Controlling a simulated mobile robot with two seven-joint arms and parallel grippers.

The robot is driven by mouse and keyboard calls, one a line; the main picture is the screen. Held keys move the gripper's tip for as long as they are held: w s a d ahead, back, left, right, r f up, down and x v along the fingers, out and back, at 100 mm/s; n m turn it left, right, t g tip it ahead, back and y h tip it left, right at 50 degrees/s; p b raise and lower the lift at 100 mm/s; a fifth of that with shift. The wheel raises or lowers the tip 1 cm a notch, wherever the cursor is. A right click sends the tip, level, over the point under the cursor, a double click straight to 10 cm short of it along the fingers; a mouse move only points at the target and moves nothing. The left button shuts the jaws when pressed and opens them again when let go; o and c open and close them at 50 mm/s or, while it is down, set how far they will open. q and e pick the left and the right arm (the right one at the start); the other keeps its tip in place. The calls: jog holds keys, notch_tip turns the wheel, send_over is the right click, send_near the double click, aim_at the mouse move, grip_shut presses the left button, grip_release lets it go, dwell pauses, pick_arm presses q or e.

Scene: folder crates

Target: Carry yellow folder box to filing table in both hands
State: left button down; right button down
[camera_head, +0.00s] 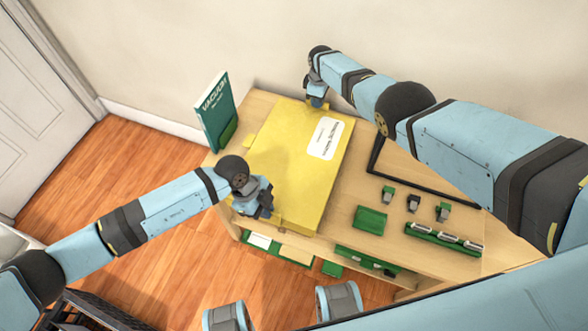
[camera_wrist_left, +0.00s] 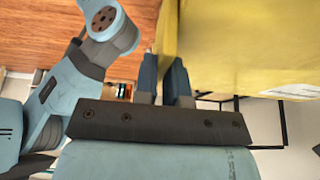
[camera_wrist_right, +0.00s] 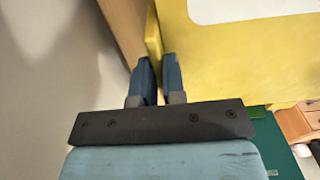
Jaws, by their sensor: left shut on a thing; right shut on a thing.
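The yellow folder box (camera_head: 285,160) has a white label on its top. In the head view it is over the left half of the wooden table (camera_head: 362,215); I cannot tell whether it rests on the top or hangs just above. My left gripper (camera_head: 264,208) is shut on the box's near edge; in the left wrist view its fingers (camera_wrist_left: 165,82) pinch a yellow flange of the box (camera_wrist_left: 235,45). My right gripper (camera_head: 317,100) is at the far edge; in the right wrist view its fingers (camera_wrist_right: 157,80) close on a yellow flange of the box (camera_wrist_right: 240,55).
A green vacuum book (camera_head: 215,108) stands at the table's left edge. Small green and black items (camera_head: 413,203), a green pad (camera_head: 370,218) and a green tray (camera_head: 443,240) lie to the right. A black frame (camera_head: 425,180) lies behind them. A wall is close behind.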

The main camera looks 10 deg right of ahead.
pick_arm(q)
jog(key=shift+f, duration=0.45)
pick_arm(e)
jog(key=shift+f, duration=0.45)
pick_arm(q)
jog(key=c, duration=1.6)
grip_release()
jog(key=shift+f+b, duration=0.15)
jog(key=shift+b, duration=0.25)
jog(key=shift+c, duration=0.2)
pick_arm(e)
jog(key=c, duration=1.6)
grip_release()
jog(key=shift+f, duration=0.15)
jog(key=shift+c, duration=0.2)
pick_arm(q)
jog(key=o, duration=0.4)
pick_arm(e)
jog(key=o, duration=0.4)
pick_arm(q)
jog(key=shift+o, duration=0.2)
pick_arm(e)
jog(key=shift+o, duration=0.2)
pick_arm(q)
jog(key=shift+r, duration=0.25)
